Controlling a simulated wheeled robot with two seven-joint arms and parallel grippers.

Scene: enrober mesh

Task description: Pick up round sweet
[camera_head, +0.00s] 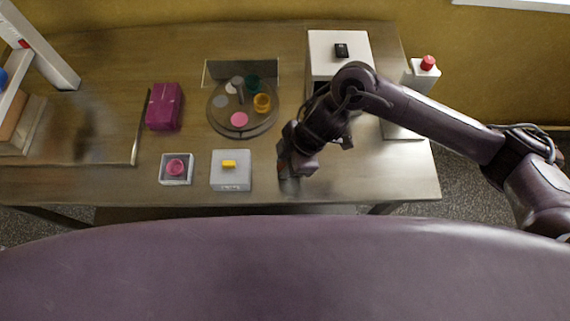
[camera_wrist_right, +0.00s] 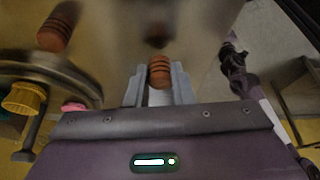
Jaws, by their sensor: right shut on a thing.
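My right gripper (camera_head: 285,168) is low over the front of the table, right of the grey box with the yellow piece. In the right wrist view its two grey fingers (camera_wrist_right: 159,88) are shut on a brown, ridged round sweet (camera_wrist_right: 160,69), which sits between the fingertips. A dark blur shows on the tabletop beyond it. In the head view the gripper mostly hides the sweet, and its clearance above the table cannot be told. My left gripper is not in view.
A round turntable (camera_head: 226,127) holds several coloured pieces. A grey box (camera_head: 231,183) bears a yellow block (camera_head: 229,164). A small white tray (camera_head: 163,181) holds a pink piece (camera_head: 175,167). A magenta box (camera_head: 164,106) lies left. Another brown ridged piece (camera_wrist_right: 57,27) shows in the wrist view.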

